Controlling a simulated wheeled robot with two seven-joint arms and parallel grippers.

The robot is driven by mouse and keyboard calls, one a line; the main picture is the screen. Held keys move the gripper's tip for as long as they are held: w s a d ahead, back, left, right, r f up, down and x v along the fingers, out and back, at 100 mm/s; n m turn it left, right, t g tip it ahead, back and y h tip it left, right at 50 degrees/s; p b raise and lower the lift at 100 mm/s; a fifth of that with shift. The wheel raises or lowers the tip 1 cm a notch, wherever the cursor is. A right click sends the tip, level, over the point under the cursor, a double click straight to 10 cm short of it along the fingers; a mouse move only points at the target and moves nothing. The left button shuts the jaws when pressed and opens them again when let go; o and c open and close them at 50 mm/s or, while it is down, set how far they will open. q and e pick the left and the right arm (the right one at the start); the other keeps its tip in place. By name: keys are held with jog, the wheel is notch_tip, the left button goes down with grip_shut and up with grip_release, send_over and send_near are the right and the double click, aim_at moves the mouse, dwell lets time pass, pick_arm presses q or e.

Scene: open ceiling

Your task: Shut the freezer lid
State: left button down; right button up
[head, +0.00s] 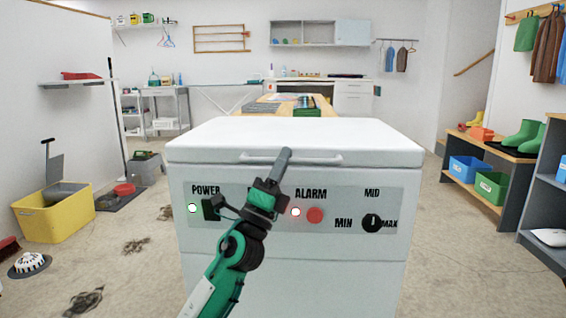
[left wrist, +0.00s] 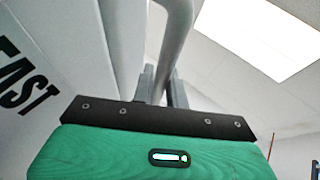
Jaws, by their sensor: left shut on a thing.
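The white chest freezer (head: 290,265) stands in front of me with a control panel on its front. Its white lid (head: 300,132) lies flat across the top, and I see no open gap along the front edge. A white bar handle (head: 320,160) runs along the lid's front. My left gripper (head: 284,160) reaches up to the handle from below and is shut on it. In the left wrist view the fingers (left wrist: 163,85) close around the pale handle bar (left wrist: 177,40). My right gripper does not show in either view.
A yellow bin (head: 60,215) stands on the floor at left. A bench with blue and green boxes (head: 492,186) is at right. A wooden table (head: 282,104) stands behind the freezer. The floor on both sides of the freezer is mostly clear.

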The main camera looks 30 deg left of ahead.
pick_arm(q)
jog(key=shift+w+d+f, duration=0.1)
jog(key=shift+f, duration=0.3)
jog(key=c, duration=1.8)
grip_release()
jog(key=shift+o, duration=0.5)
jog(key=shift+f, duration=0.1)
